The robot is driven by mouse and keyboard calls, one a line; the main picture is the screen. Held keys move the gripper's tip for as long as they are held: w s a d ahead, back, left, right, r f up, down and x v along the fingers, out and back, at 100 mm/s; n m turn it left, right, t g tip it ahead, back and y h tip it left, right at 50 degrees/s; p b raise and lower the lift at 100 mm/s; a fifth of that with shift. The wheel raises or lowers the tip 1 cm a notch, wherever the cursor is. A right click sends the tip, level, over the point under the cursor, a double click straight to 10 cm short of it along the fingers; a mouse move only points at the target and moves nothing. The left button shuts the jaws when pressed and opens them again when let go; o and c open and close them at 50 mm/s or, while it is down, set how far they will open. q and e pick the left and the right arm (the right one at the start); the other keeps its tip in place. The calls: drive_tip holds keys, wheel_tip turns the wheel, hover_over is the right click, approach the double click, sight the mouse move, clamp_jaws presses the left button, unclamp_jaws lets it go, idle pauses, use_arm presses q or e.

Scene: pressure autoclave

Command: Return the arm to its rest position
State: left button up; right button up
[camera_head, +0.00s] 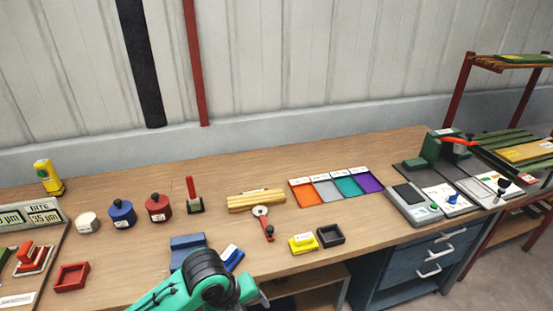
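My teal arm (165,296) with a black joint (209,277) comes in from the lower left, at the front edge of the wooden workbench (160,222). I take it for my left arm. A small grey part (263,298) past the joint may belong to its gripper; the fingers are cut off or hidden, so open or shut cannot be told. No held object is visible. My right arm and gripper are not in view.
Close by the arm are a blue block (187,243), a blue-and-white piece (232,257) and a yellow block (302,243). Behind stand a blue pot (122,214) and a red pot (158,208). A coloured tray (335,202) lies right of centre. Green-and-grey equipment (430,160) occupies the right end.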

use_arm(q)
drive_tip(key=s+a+f+n+t+y, duration=0.1)
drive_tip(key=s+a+f+n+y, duration=0.15)
drive_tip(key=s+a+n, duration=0.85)
drive_tip(key=s+a+f+n+t+y, duration=0.1)
drive_tip(key=s+a+f+n, duration=0.35)
drive_tip(key=n, duration=1.35)
wheel_tip(320, 180, down, 31)
drive_tip(key=s+g, duration=0.1)
drive_tip(key=s+a+f, duration=0.2)
drive_tip(key=s+f, duration=0.7)
drive_tip(key=s+a+f+g, duration=0.1)
drive_tip(key=s+a+f, duration=0.1)
drive_tip(key=s+f, duration=0.8)
drive_tip(key=shift+s+f+m, duration=0.15)
drive_tip(key=shift+f+m, duration=0.15)
